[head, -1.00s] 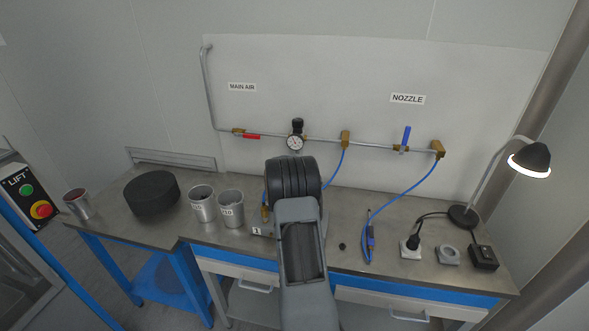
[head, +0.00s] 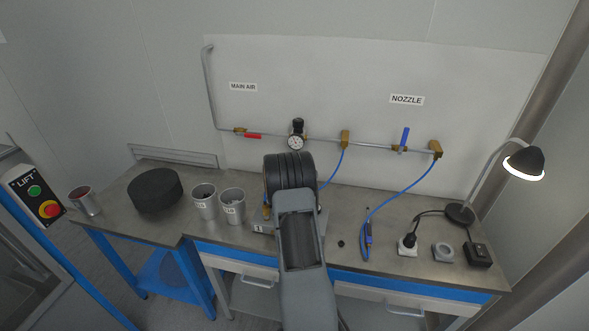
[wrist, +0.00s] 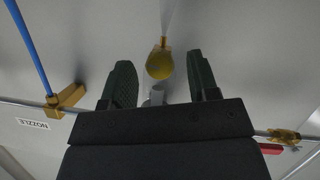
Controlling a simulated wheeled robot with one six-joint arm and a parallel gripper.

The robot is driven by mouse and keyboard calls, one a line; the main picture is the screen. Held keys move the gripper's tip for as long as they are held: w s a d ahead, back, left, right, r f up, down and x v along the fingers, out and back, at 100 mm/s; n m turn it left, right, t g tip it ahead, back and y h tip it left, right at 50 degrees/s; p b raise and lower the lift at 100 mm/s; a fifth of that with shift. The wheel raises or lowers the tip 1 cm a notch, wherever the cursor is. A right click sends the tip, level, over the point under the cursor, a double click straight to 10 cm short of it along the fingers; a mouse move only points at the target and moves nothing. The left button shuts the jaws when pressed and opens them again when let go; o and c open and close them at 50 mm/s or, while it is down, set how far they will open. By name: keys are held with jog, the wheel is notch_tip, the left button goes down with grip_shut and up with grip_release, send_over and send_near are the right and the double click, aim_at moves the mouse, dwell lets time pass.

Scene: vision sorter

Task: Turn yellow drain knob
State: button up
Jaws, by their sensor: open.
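The yellow drain knob (wrist: 160,65) shows in the wrist view as a rounded yellow end on a brass fitting (wrist: 162,43). My gripper (wrist: 159,60) is open, with one dark green finger on each side of the knob. A gap shows between each finger and the knob, and I cannot tell how far in depth the fingertips are from it. In the head view my own arm hides the gripper and the knob; a small brass part (head: 266,212) shows at the arm's left edge.
The pipe on the wall carries a gauge (head: 297,142), a red handle (head: 253,136) and a blue handle (head: 404,138). Two metal cups (head: 232,208) stand left of my arm. A blue hose (head: 388,201) and a lamp (head: 524,162) are at the right.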

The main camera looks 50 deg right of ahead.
jog(key=b+v, duration=0.2)
jog(key=v, duration=1.1)
jog(key=shift+s+a+r, duration=0.15)
jog(key=shift+s+a, duration=0.05)
jog(key=shift+a, duration=0.1)
jog(key=a+r+n+t+y, duration=0.3)
jog(key=a+r+y, duration=0.15)
jog(key=a, duration=0.75)
jog(key=a+r+n+t+y, duration=0.2)
jog(key=a+r+n+y, duration=0.3)
jog(key=a, duration=0.7)
jog(key=s+a+g+y, duration=0.1)
jog(key=s+a+g, duration=0.2)
jog(key=s, duration=0.6)
jog(key=s+a+f+n+g+y, duration=0.1)
jog(key=s+a+g+y, duration=0.1)
jog(key=s+a, duration=0.4)
jog(key=s+g, duration=0.1)
jog(key=s, duration=0.3)
jog(key=shift+a+f+n, duration=0.3)
jog(key=shift+f, duration=0.05)
jog(key=shift+c, duration=0.2)
